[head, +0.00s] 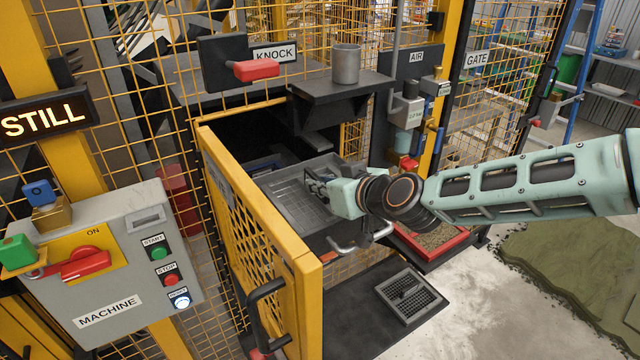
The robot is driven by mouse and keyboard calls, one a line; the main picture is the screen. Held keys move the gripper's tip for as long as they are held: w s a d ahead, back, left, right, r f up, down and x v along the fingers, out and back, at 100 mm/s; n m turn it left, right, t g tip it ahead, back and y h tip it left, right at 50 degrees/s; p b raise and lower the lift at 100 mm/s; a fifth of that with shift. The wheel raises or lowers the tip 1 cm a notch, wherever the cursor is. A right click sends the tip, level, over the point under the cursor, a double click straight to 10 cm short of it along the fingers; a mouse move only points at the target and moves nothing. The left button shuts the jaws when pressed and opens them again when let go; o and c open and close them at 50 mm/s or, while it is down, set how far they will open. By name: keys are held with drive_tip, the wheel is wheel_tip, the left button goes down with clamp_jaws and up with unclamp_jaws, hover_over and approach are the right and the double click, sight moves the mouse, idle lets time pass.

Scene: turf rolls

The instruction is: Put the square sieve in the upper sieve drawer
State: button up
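A grey, square, shallow frame (284,190), which looks like the square sieve, sits in the open upper drawer (325,238) inside the machine cage. Whether it is seated flat or is a separate part from the drawer is hard to tell. The drawer is pulled out and has a metal handle (347,247) at its front. My gripper (315,187) reaches in from the right, with its dark fingers low over the right part of the frame. The fingers are small and partly hidden, so I cannot tell whether they grip its rim.
A yellow mesh door (245,235) stands open at left of the drawer. A shelf with a grey cup (346,64) overhangs behind. A red-rimmed tray of soil (437,238) lies at right. A coarse square grid (410,296) lies on a black plate below. The sign (45,115) reads STILL.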

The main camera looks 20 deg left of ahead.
drive_tip(key=shift+o, duration=1.4)
drive_tip(key=shift+d+r, duration=0.1)
drive_tip(key=shift+r, duration=0.1)
drive_tip(key=shift+p+v, duration=1.9)
drive_tip(key=shift+v, duration=4.05)
drive_tip(key=shift+f, duration=0.1)
